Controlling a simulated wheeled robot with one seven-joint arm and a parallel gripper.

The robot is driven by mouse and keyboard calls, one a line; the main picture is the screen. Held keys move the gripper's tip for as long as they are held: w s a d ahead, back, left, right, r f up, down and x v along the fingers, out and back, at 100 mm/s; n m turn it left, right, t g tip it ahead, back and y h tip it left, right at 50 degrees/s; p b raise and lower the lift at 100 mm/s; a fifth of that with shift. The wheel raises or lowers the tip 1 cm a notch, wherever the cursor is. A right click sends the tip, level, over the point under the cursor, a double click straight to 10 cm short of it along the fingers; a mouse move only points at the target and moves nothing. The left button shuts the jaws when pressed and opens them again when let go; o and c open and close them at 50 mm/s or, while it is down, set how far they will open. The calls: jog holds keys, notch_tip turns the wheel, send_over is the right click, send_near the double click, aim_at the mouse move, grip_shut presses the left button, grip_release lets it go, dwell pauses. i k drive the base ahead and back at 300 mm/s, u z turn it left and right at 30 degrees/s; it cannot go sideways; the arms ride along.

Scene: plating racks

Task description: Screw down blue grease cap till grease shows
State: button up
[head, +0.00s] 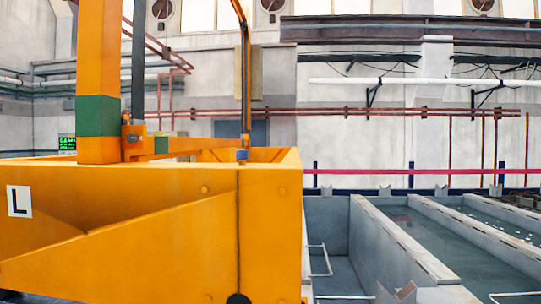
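A small blue cap (242,155) shows at the top edge of a large orange machine body (150,225), near its right end and just below a thin dark vertical line. It looks like the blue grease cap, but it is too small to tell how far it is screwed down. I cannot make out any grease around it. My gripper is not in view.
An orange post with a green band (97,130) rises from the machine at left. An "L" plate (19,201) marks its side. Grey tanks with liquid (450,255) stand at right. A red strip (420,171) runs behind them.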

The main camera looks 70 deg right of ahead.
aim_at(242, 154)
jog(key=k, duration=0.2)
jog(key=z, duration=0.9)
